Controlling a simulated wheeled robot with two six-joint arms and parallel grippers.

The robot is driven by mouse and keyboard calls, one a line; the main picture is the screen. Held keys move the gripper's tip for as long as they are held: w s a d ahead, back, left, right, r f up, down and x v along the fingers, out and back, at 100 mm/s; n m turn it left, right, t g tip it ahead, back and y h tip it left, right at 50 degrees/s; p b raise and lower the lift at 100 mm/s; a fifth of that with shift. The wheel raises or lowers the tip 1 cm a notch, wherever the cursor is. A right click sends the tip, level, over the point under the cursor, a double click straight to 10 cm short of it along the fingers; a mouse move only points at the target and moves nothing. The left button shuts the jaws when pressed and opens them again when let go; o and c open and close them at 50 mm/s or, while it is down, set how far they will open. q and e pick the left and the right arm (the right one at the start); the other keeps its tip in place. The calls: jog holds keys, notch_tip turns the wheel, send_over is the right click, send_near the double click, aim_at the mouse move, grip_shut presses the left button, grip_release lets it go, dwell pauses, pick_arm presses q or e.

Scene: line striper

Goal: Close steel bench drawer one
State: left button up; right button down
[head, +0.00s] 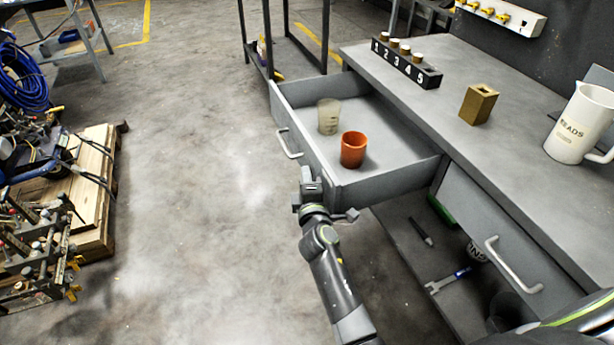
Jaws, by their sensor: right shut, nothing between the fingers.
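The grey steel bench (503,165) stands at the right of the head view. Its far drawer (375,188) is pulled out and holds an orange cup (353,150) and a translucent beaker (328,116). The drawer's handle (289,145) is on its left-facing front. A second drawer (470,215), nearer to me, looks shut. Which one is drawer one is not marked. My right gripper (309,177) is shut and empty, close to the near corner of the open drawer's front. I cannot tell whether it touches. My left gripper is not in view.
On the bench top are a numbered rack (405,64), a brass block (479,104) and a white jug (583,124). Tools lie on the shelf below. A wooden pallet (93,190) and tool clutter stand at the left. The floor (190,180) between is clear.

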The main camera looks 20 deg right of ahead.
aim_at(352, 156)
jog(key=shift+d, duration=0.45)
jog(key=d, duration=0.8)
jog(key=w+d+p, duration=0.1)
jog(key=d, duration=0.3)
jog(key=shift+d, duration=0.25)
jog(key=d, duration=0.5)
jog(key=shift+w+b, duration=0.25)
jog(key=shift+b, duration=0.05)
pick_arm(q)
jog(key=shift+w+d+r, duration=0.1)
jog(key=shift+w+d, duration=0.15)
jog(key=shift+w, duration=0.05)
pick_arm(e)
jog(key=shift+d, duration=0.65)
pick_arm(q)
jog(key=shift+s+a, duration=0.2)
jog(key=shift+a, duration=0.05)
pick_arm(e)
jog(key=shift+a, duration=0.1)
